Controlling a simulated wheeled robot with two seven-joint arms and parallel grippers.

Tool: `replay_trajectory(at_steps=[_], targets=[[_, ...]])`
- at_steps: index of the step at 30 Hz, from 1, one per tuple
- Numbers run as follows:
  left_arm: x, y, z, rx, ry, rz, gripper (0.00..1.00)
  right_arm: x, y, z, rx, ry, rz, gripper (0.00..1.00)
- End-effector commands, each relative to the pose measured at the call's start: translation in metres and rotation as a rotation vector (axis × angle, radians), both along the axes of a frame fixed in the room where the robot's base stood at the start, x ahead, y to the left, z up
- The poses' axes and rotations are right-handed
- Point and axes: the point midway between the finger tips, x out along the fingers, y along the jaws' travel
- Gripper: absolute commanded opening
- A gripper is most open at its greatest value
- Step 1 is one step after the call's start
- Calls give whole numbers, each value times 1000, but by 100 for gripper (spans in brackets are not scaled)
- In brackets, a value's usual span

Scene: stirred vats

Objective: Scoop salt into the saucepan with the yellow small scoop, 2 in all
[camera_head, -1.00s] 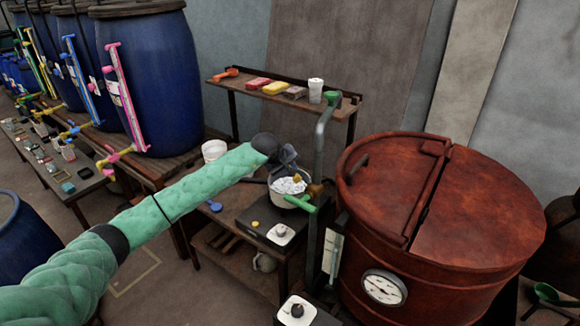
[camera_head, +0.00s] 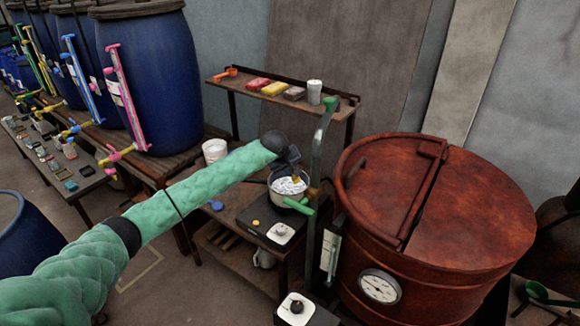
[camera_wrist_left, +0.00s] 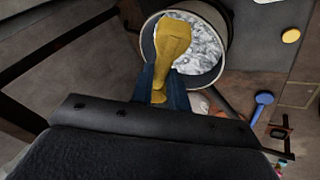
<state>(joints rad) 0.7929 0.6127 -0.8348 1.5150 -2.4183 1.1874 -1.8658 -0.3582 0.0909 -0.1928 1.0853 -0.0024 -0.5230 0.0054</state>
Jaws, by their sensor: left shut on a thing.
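The saucepan (camera_head: 274,198), with a green handle (camera_head: 298,206), stands on a hot plate and holds white, lumpy contents (camera_head: 287,186). In the left wrist view its rim (camera_wrist_left: 222,68) is round and pale around the white lumps. My left gripper (camera_head: 290,168) is just above the far side of the saucepan. In the left wrist view it is shut on the handle of the yellow small scoop (camera_wrist_left: 173,42), whose bowl lies over the white contents. I cannot tell whether the bowl touches them or carries salt. My right gripper is out of view.
A white tub (camera_head: 214,151) stands behind my left arm. A blue scoop (camera_wrist_left: 263,100) lies on the table beside the saucepan. A vertical grey pipe (camera_head: 317,165) and the large red vat (camera_head: 440,220) stand close on the right. A shelf (camera_head: 262,92) with coloured packets is behind.

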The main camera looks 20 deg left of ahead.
Motion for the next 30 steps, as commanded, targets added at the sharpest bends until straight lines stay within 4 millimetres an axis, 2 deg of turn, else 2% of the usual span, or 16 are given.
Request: replay_trajectory(at_steps=[4,21,30], targets=[[0,-1,3,22,15,1,2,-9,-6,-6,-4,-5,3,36],[5,-7,3,331,199,0,2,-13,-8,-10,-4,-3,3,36],[5,-7,2,365,222,0,2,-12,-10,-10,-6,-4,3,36]])
